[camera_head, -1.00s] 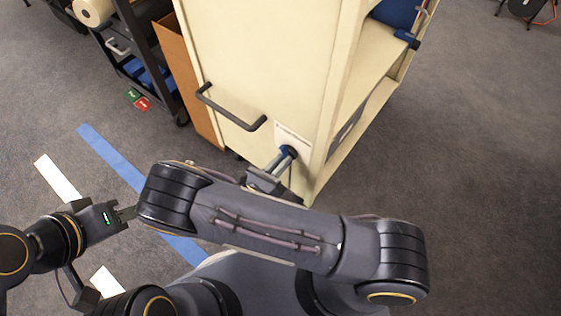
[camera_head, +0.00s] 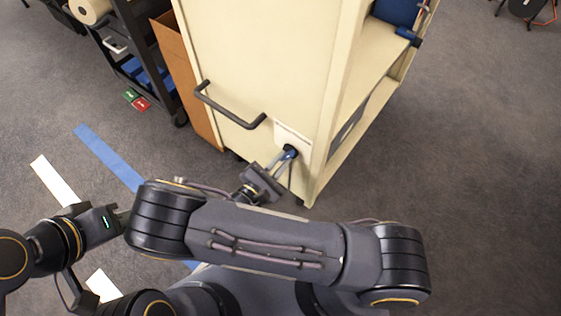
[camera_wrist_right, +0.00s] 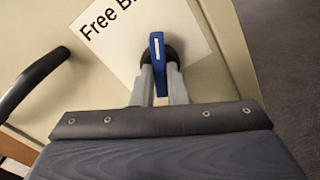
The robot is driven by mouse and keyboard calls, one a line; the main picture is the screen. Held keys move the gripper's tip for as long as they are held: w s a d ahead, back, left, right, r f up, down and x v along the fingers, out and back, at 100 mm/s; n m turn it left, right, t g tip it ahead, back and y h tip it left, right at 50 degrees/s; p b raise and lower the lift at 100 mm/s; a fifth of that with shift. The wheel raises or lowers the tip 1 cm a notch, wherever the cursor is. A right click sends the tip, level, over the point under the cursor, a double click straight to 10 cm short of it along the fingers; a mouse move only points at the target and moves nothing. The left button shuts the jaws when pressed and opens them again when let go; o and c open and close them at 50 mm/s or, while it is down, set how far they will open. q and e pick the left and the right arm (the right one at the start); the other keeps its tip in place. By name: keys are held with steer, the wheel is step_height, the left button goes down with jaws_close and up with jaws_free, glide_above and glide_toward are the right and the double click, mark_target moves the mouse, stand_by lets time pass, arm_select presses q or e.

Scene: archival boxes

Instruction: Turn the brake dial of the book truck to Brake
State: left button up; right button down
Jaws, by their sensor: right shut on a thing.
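The cream book truck (camera_head: 235,55) stands ahead of me. In the right wrist view the dial's blue handle (camera_wrist_right: 157,62), with a white mark, points up toward the label. The label (camera_wrist_right: 180,28) reads "Free B…", the rest hidden. My right gripper (camera_head: 283,160) is shut on the blue handle; its two grey fingers (camera_wrist_right: 160,85) flank it. My left gripper (camera_head: 124,214) is at lower left, away from the truck, its fingertips partly hidden by my right arm.
A dark bar handle (camera_head: 230,108) juts from the truck's end panel, left of the dial; it also shows in the right wrist view (camera_wrist_right: 32,82). A brown board (camera_head: 188,80) and a black cart (camera_head: 135,60) stand to the left.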

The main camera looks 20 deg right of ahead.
steer(key=shift+m, duration=0.6)
steer(key=c, duration=1.4)
jaws_free()
steer(key=shift+c, duration=0.2)
